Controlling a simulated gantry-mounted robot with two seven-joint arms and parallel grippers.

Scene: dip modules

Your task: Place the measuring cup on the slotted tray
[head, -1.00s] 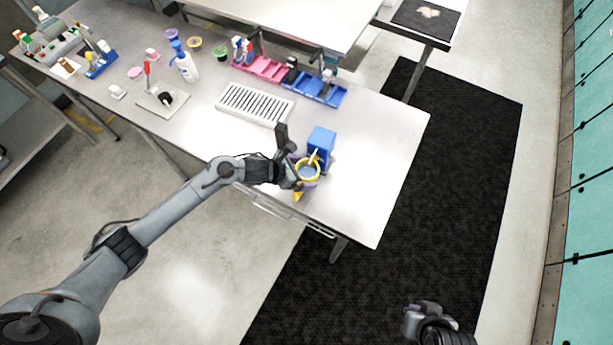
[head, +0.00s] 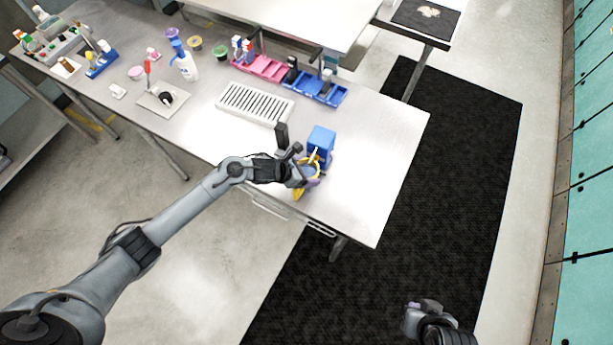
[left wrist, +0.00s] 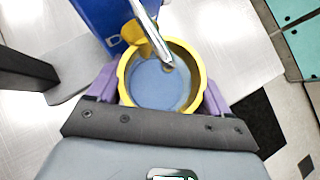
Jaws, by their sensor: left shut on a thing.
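The measuring cup (head: 313,169) is yellow-rimmed with a blue-grey inside, at the front right part of the metal table. My left gripper (head: 308,176) is shut on it. In the left wrist view the cup (left wrist: 160,85) sits between the purple fingertips (left wrist: 162,98), with its open top showing. A silver utensil-like piece crosses its far rim beside a yellow spout or handle. I cannot tell if the cup touches the table. The slotted tray (head: 256,103), white with dark slots, lies to the upper left, with nothing on it. My right gripper (head: 422,307) is low over the dark mat, its jaw opening unclear.
A blue box (head: 321,141) stands just behind the cup. Pink (head: 262,68) and blue (head: 328,92) bins line the table's back edge. The table right of the blue box is clear.

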